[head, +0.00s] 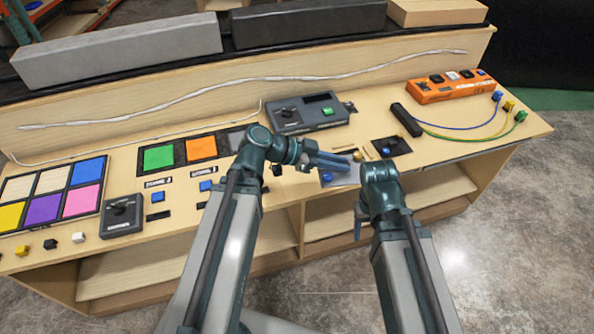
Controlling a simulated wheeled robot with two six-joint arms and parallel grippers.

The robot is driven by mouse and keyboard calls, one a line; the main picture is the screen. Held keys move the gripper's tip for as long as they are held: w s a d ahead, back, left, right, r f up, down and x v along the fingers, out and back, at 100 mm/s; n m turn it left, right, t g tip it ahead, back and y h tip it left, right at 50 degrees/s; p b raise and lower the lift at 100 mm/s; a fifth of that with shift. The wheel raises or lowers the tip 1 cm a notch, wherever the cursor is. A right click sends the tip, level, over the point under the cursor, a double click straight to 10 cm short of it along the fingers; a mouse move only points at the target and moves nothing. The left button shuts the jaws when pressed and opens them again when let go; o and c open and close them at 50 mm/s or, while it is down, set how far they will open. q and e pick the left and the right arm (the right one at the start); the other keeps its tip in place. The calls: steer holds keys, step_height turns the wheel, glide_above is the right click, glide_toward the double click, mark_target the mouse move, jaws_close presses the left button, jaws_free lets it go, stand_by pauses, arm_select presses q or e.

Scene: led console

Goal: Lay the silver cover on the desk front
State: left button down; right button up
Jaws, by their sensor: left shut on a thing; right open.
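The silver cover (346,177) shows as a pale grey plate at the desk's front edge, just right of the middle. My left gripper (332,161) reaches in from the left over the desk and is shut, with its fingers at the plate; the exact contact is hard to make out. My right gripper (359,222) hangs low in front of the desk edge, below the plate, and is open; my own wrist hides much of it. The desk (290,160) is light wood, and its front edge is partly covered by my arms.
A grey console box (308,113) stands behind the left gripper. A black square pad (391,147) lies right of the plate. Green and orange tiles (180,153) and a black dial box (122,216) are at left.

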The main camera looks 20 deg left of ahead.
arm_select(q)
steer(key=w+a+f+n+t+y+b, duration=0.15)
steer(key=w+f+b, duration=0.25)
steer(key=f+b, duration=0.8)
steer(key=shift+n+t+h, duration=0.25)
steer(key=w+a, duration=0.2)
steer(key=a, duration=0.1)
steer(key=w+a+f, duration=0.1)
steer(key=w+a, duration=0.2)
steer(key=a, duration=0.1)
steer(key=w+a+f, duration=0.1)
steer(key=w+a, duration=0.2)
steer(key=shift+w+a, duration=0.1)
steer(key=shift+a, duration=0.05)
steer(key=shift+w, duration=0.1)
steer(key=shift+w+a, duration=0.2)
steer(key=shift+a, duration=0.1)
steer(key=shift+w+a+f+b, duration=0.55)
steer(key=shift+w+a+b, duration=0.1)
steer(key=shift+a, duration=0.2)
step_height(320, 180, down, 2)
steer(key=shift+s+d+f+b, duration=0.15)
steer(key=shift+f+b, duration=0.1)
steer(key=shift+b, duration=0.95)
steer(key=shift+f, duration=0.1)
steer(key=shift+f+b, duration=0.55)
steer(key=shift+b, duration=0.1)
